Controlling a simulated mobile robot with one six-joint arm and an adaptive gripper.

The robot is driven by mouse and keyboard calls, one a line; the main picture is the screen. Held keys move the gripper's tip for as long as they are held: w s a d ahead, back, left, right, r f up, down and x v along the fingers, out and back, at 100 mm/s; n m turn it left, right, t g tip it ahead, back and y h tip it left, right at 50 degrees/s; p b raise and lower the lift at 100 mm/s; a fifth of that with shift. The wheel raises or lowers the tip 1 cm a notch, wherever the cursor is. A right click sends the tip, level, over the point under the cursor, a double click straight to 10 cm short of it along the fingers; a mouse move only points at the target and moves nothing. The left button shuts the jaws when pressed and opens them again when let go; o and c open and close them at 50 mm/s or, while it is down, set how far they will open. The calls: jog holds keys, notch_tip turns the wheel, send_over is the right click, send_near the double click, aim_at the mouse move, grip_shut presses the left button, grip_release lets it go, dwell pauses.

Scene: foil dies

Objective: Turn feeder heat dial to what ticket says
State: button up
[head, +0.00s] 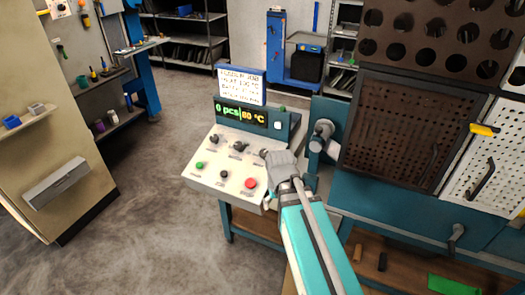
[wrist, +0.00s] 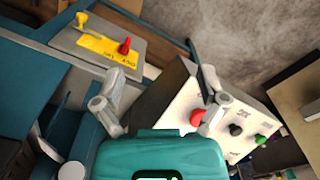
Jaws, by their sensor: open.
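The feeder's white control panel (head: 225,172) carries several black knobs, a green button (head: 199,165) and a red button (head: 251,183). Its display (head: 240,115) reads 0 pcs and 80 °C. A white ticket (head: 241,86) stands above it; its print is too small to read surely. My open gripper (head: 275,160) is over the panel's right side, beside the rightmost upper knob (head: 263,152). I cannot tell whether they touch, nor which knob is the heat dial. In the wrist view my gripper (wrist: 160,78) has its fingers spread with nothing between them; the red button (wrist: 198,118) is partly behind one finger.
A dark perforated rack (head: 400,130) and a teal machine body stand close on the right. The wrist view shows a yellow plate (wrist: 108,49) with a red knob and a yellow knob. Open floor (head: 150,200) lies left of the panel.

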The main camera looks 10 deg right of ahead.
aim_at(264, 152)
jog(key=w+r+m+p, duration=0.1)
jog(key=w+r+p, duration=0.6)
jog(key=w, duration=0.6)
jog(key=w+r+m+p, duration=0.2)
jog(key=w+r+p, duration=0.4)
jog(key=w, duration=0.7)
jog(key=shift+w+d+r+m+p, duration=0.3)
jog(key=shift+d+r+p, duration=0.1)
jog(key=shift+r, duration=0.4)
jog(key=shift+f, duration=0.1)
notch_tip(264, 152, down, 14)
jog(key=b, duration=1.3)
jog(key=shift+r+b, duration=0.2)
jog(key=shift+b, duration=0.2)
